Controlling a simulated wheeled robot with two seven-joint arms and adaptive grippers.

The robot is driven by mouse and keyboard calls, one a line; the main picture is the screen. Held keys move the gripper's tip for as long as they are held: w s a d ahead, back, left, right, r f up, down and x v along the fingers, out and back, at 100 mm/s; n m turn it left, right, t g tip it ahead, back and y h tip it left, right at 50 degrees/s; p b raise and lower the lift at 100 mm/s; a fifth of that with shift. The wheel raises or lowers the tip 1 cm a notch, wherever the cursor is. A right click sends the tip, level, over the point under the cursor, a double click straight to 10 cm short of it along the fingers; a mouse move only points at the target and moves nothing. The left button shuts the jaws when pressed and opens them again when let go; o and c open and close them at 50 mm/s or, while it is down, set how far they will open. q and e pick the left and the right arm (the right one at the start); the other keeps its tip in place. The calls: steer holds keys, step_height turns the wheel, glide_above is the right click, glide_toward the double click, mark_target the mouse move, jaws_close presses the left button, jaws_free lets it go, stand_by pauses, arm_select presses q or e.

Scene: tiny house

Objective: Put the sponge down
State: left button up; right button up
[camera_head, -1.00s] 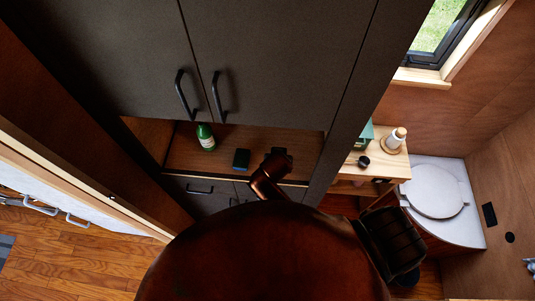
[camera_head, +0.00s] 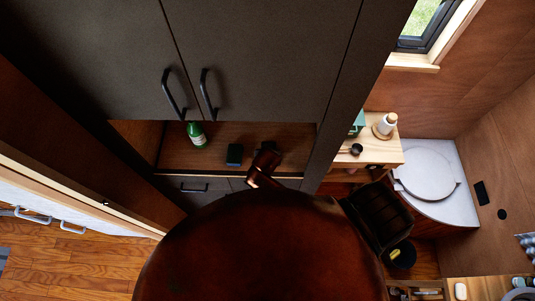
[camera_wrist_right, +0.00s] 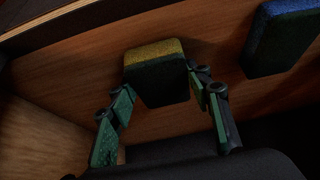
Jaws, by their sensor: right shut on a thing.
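In the right wrist view, a sponge (camera_wrist_right: 155,58) with a yellow top and dark green body is between the fingers of my right gripper (camera_wrist_right: 160,88). The gripper is shut on it, close above the brown wooden shelf (camera_wrist_right: 215,70); I cannot tell whether the sponge touches the wood. A second sponge (camera_wrist_right: 283,38), blue on top, lies to the right, apart from the gripper. In the head view this blue sponge (camera_head: 235,154) sits on the shelf beside my arm. The held sponge is hidden there. My left gripper is not in view.
A green bottle (camera_head: 197,135) stands on the shelf left of the blue sponge. Dark cabinet doors (camera_head: 250,60) are above the shelf, and its side panel (camera_head: 330,120) bounds it on the right. A wooden side table (camera_head: 378,152) holds small items.

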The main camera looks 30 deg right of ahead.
steer(key=shift+f, duration=0.2)
steer(key=o, duration=1.2)
steer(key=b+v, duration=0.1)
steer(key=v, duration=0.3)
steer(key=b+v, duration=0.1)
steer(key=v, duration=0.2)
steer(key=shift+s+r, duration=0.15)
steer(key=shift+s, duration=0.4)
